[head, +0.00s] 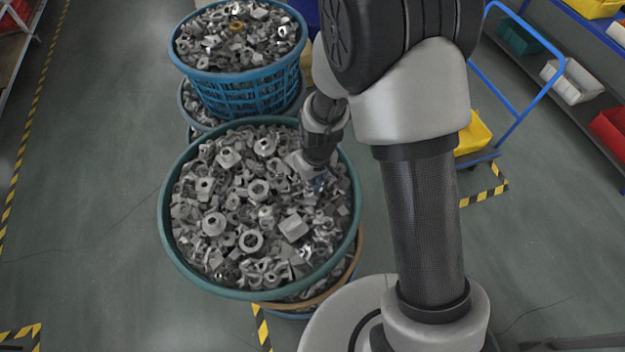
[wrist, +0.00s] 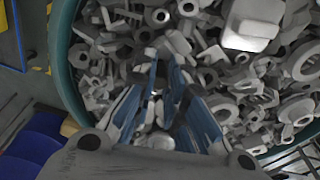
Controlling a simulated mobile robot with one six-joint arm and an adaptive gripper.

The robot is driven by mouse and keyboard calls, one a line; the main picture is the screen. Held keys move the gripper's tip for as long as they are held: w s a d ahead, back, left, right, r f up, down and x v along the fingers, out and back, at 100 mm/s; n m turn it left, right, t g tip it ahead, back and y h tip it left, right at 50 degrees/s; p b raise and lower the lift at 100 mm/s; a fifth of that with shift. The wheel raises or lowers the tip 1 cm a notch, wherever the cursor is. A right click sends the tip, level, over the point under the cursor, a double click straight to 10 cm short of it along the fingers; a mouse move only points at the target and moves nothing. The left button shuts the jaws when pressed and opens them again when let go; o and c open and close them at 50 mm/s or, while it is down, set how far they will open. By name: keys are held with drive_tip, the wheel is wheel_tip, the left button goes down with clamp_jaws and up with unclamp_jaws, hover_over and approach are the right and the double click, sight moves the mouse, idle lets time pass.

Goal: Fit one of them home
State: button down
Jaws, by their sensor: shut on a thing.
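A teal-rimmed round basket (head: 163,232) in the head view is filled with many loose grey metal parts: rings, flanged collars, blocks and brackets. A large pale block (wrist: 252,24) lies at the top of the wrist view, and a flanged ring (head: 250,241) lies mid-pile in the head view. My gripper (head: 322,183) is at the right side of this basket, low at the pile. In the wrist view its blue fingers (wrist: 170,85) reach down among the parts and are shut on a small grey part. The fingers and clutter hide most of that part, so its shape is unclear.
A second, blue basket (head: 232,98) of similar parts stands behind. A blue-framed trolley (head: 535,103) and shelving with coloured bins (head: 572,82) stand at right. The grey floor (head: 95,190) at left is clear, with yellow-black tape. No fitting place is recognisable.

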drive_tip(key=shift+f, duration=0.3)
drive_tip(key=c, duration=1.6)
unclamp_jaws()
drive_tip(key=shift+o, duration=0.2)
drive_tip(key=shift+r, duration=0.1)
wheel_tip(320, 180, up, 12)
drive_tip(key=s, duration=0.1)
drive_tip(key=shift+s+d, duration=0.15)
drive_tip(key=shift+d, duration=0.2)
drive_tip(key=shift+b, duration=0.3)
